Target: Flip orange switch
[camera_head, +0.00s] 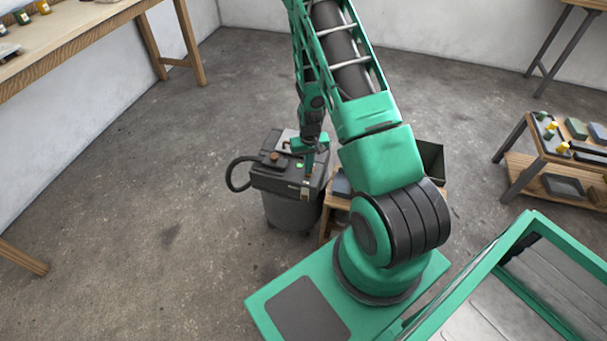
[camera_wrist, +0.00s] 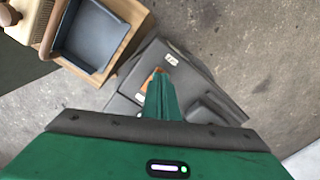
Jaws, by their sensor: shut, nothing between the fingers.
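A shop vacuum (camera_head: 290,185) with a dark grey body and a black lid stands on the floor in the head view, and its lid (camera_wrist: 205,85) fills the middle of the wrist view. In the wrist view an orange switch (camera_wrist: 149,80) shows on the lid, partly hidden behind my fingers. My gripper (camera_wrist: 159,74) is shut and empty, its tips over or against the switch. I cannot tell whether they touch it, or which way the switch is set. In the head view my gripper (camera_head: 309,170) points down at the lid; the switch is not clear there.
A black hose (camera_head: 236,175) loops off the vacuum's left side. A low wooden stand (camera_wrist: 115,45) with a blue-grey tray (camera_wrist: 88,38) stands close beside the vacuum. A workbench (camera_head: 65,45) is at the upper left. The floor left of the vacuum is clear.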

